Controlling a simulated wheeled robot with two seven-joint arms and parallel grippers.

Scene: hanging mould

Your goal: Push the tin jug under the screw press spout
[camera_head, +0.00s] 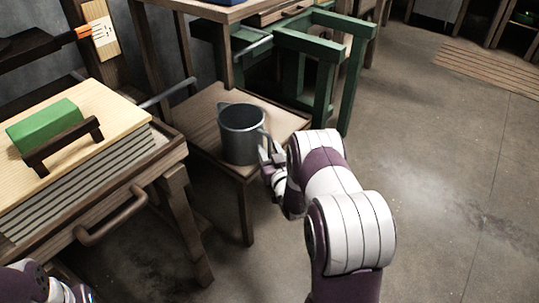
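The tin jug (238,136) is a grey metal vessel with a handle on its right side. It stands upright on a low wooden stand (205,110), near its front edge. My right gripper (268,158) is at the jug's right side by the handle, close to or touching it; I cannot tell which. Its fingers are small and partly hidden, so their opening is unclear. A grey pipe (168,92) slants out from the left, behind and left of the jug; I cannot tell whether it is the press spout. Part of my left gripper (72,292) shows at the bottom left edge.
A wooden bench (165,160) with a bar handle stands at left, bearing a stack of boards and a green block (45,124). A green wooden frame (345,70) stands behind right. A slatted mat (490,68) lies far right. The floor at right is open.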

